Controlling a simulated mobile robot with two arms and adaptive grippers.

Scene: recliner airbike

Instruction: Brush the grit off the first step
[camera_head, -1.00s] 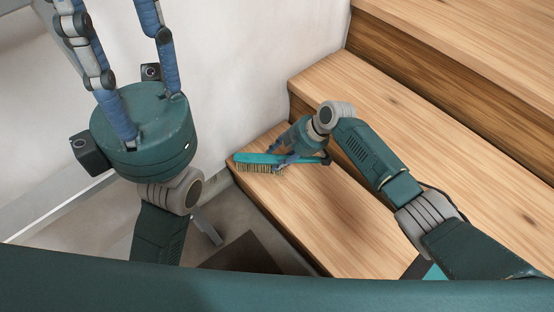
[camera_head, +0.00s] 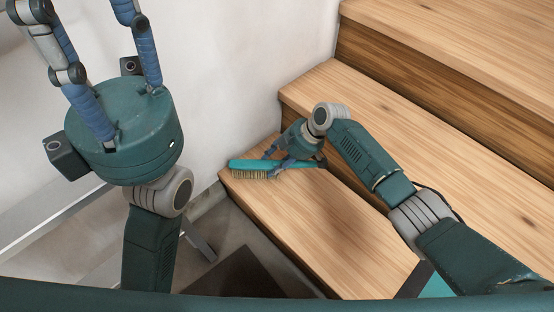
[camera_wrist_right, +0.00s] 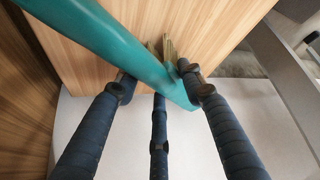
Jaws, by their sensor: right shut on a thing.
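A teal brush (camera_head: 262,165) with tan bristles is at the wall end of the wooden first step (camera_head: 335,225). Its bristles point down at the step near the front left corner; I cannot tell if they touch. My right gripper (camera_head: 284,165) is shut on the brush handle. In the right wrist view the teal handle (camera_wrist_right: 125,50) crosses between the dark blue fingers. No grit can be made out on the step. My left gripper (camera_head: 95,55) is raised at the upper left, with its fingers apart and nothing between the parts that show; its tips are out of the frame.
A white wall (camera_head: 225,70) borders the steps on the left. The second step (camera_head: 420,120) rises right behind my right forearm, with a higher step (camera_head: 470,40) above it. A dark mat (camera_head: 248,275) lies on the floor in front of the first step.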

